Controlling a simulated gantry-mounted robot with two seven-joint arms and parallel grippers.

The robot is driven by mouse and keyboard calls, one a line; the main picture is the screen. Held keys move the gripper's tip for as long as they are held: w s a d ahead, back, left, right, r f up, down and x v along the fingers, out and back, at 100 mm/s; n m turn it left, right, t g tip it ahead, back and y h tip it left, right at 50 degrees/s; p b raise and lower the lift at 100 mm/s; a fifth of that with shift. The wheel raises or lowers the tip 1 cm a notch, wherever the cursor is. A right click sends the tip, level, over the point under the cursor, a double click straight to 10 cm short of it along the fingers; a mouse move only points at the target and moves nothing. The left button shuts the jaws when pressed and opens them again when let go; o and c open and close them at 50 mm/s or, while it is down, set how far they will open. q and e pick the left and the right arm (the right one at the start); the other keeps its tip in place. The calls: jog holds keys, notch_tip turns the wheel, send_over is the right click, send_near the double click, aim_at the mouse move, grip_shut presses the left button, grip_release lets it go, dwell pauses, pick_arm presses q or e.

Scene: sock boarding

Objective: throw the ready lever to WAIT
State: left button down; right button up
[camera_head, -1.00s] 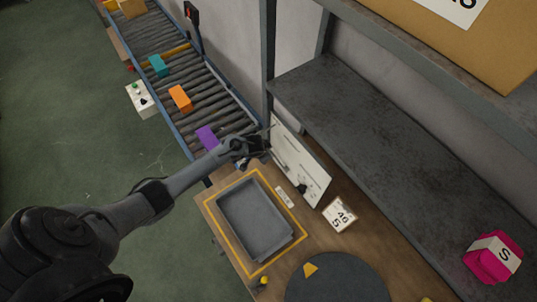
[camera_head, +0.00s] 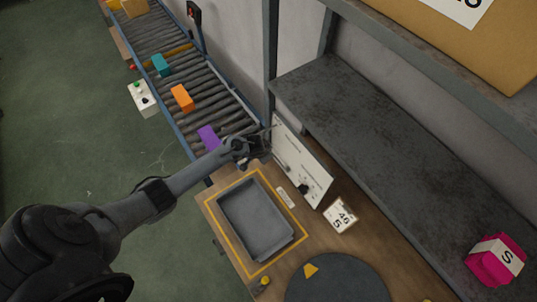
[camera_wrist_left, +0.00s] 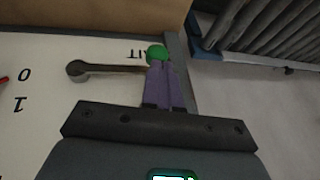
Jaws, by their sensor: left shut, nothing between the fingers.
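A white panel (camera_head: 301,160) stands upright at the back of the bench. In the left wrist view, the panel (camera_wrist_left: 40,110) carries a grey lever (camera_wrist_left: 112,69) with a green knob (camera_wrist_left: 157,53) at its end. Upside-down lettering ending in "AIT" is beside the lever, partly covered. My left gripper (camera_head: 266,142) is at the panel's far left end. In the left wrist view, its fingers (camera_wrist_left: 160,72) are shut and empty, with their tips right at the green knob; I cannot tell whether they touch it. The lever is not distinguishable in the head view. My right gripper is not in view.
A grey tray (camera_head: 226,213) sits inside a yellow outline below the panel. A roller conveyor (camera_head: 200,114) carries a purple box (camera_head: 208,136), an orange box (camera_head: 182,97) and a teal box (camera_head: 161,64). A dark shelf (camera_head: 370,130) extends right of the panel.

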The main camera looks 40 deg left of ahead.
pick_arm(q)
jog(key=w+a+r+p+v, duration=0.1)
jog(key=p+v, duration=0.4)
jog(key=v, duration=0.8)
jog(key=s+d+f+g, duration=0.1)
jog(key=s+d+f, duration=0.15)
jog(key=s, duration=0.25)
jog(key=s+d+f+h, duration=0.1)
jog(key=s+d+f, duration=0.1)
jog(key=s+d, duration=0.3)
jog(key=s+d+f+g, duration=0.1)
jog(key=s+d+f, duration=0.15)
jog(key=s, duration=0.35)
jog(key=s+d+r, duration=0.3)
jog(key=r, duration=0.6)
jog(key=s+d+r+n+t, duration=0.1)
jog(key=s+d+r, duration=0.2)
jog(key=r, duration=0.7)
jog(key=shift+s, duration=0.35)
jog(key=shift+r, duration=0.1)
